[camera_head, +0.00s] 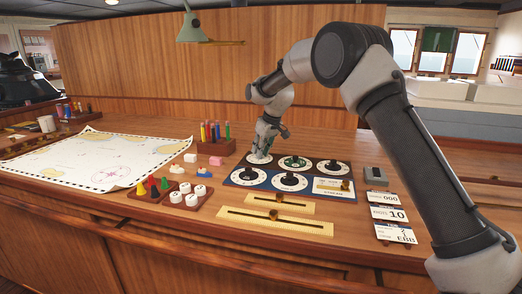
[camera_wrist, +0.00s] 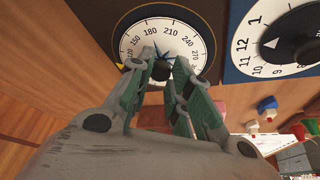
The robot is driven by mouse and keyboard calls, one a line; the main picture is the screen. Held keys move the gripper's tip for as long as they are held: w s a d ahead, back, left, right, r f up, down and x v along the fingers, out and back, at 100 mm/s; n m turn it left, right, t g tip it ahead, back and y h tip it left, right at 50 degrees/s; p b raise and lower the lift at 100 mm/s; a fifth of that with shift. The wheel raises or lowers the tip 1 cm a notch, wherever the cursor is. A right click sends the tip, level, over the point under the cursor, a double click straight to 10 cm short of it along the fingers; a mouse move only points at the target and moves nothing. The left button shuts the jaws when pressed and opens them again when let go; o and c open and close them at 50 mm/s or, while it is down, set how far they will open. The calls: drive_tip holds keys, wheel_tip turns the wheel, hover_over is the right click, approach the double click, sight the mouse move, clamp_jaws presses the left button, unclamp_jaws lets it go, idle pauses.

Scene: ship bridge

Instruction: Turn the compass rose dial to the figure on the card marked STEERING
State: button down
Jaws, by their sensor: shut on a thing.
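The compass rose dial (camera_wrist: 194,38) fills the top middle of the wrist view, a white ring with degree figures such as 150, 180, 210 and 240. Part of its dark blue star shows above my fingertips. My gripper (camera_wrist: 160,68) reaches over the dial's centre and is shut on its knob, which the fingers mostly hide. In the head view the dial (camera_head: 253,161) is at the left of the back row, under my gripper (camera_head: 261,151). A small card (camera_head: 383,198) at the right reads 000; its heading is too small to read surely.
Other round dials stand beside and in front, including a green-centred one (camera_head: 294,162) and a black-and-white one (camera_wrist: 285,42). More cards (camera_head: 389,214) lie right. A pen block (camera_head: 215,146), white pieces (camera_head: 186,194), a brass slider (camera_head: 275,221) and a chart (camera_head: 97,157) are nearby.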

drive_tip(key=shift+m, duration=0.3)
drive_tip(key=m, duration=0.1)
drive_tip(key=m+h, duration=0.1)
drive_tip(key=m, duration=0.1)
drive_tip(key=shift+s+a+m+t+h, duration=0.1)
drive_tip(key=shift+a+m+t+h, duration=0.1)
drive_tip(key=shift+m+t+h, duration=0.1)
drive_tip(key=m+h, duration=0.1)
drive_tip(key=m, duration=0.3)
drive_tip(key=shift+a+h, duration=0.15)
drive_tip(key=shift+h, duration=0.25)
drive_tip(key=m, duration=0.2)
drive_tip(key=m+h, duration=0.1)
drive_tip(key=m, duration=0.2)
drive_tip(key=shift+a+h, duration=0.2)
drive_tip(key=shift+h, duration=0.1)
drive_tip(key=shift+a+m+g+h, duration=0.1)
drive_tip(key=shift+m+g+h, duration=0.25)
drive_tip(key=shift+m, duration=0.75)
drive_tip(key=shift+m+g+h, duration=0.25)
drive_tip(key=shift+m+h, duration=0.1)
drive_tip(key=shift+m, duration=0.75)
drive_tip(key=c, duration=1.3)
unclamp_jaws()
